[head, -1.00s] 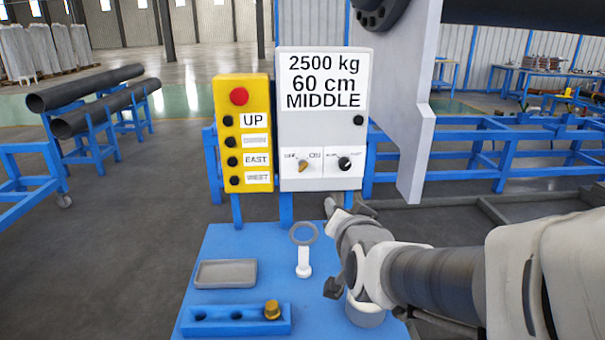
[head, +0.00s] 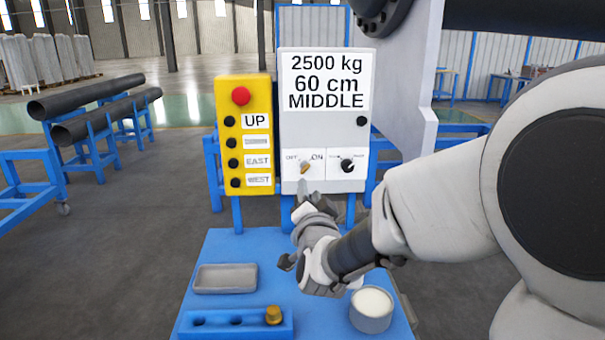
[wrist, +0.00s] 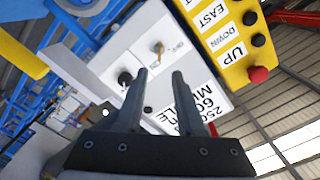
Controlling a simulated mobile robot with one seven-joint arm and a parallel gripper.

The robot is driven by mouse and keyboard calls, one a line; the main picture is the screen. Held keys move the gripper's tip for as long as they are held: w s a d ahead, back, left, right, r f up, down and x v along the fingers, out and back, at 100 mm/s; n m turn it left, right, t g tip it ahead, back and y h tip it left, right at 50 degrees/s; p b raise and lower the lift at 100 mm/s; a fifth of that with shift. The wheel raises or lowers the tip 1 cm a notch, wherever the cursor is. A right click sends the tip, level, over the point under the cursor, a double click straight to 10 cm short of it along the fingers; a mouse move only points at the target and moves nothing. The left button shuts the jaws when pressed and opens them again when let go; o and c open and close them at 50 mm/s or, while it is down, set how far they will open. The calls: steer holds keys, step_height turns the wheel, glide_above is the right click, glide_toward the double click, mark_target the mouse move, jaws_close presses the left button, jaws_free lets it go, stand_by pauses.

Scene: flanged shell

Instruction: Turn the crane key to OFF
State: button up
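The crane key (head: 305,167) is a small brass-coloured key on the white control panel (head: 292,130), below the OFF and ON labels. I cannot tell for sure which label it points to. It also shows in the wrist view (wrist: 157,47), beyond my fingertips and a little above the gap between them. My gripper (head: 304,192) is just below and in front of the key in the head view. In the wrist view my gripper (wrist: 160,72) has its two dark fingers apart with nothing between them, not touching the key.
A black knob (head: 347,166) sits right of the key. The yellow button box (head: 244,135) with a red button stands left of the panel. The blue table (head: 230,258) below holds a grey tray (head: 225,279), a blue block with a brass piece (head: 273,315) and a white-topped cup (head: 371,309).

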mark_target(306, 171)
steer(key=w, duration=1)
steer(key=shift+w+a, duration=0.15)
steer(key=shift+a, duration=0.1)
jaws_close()
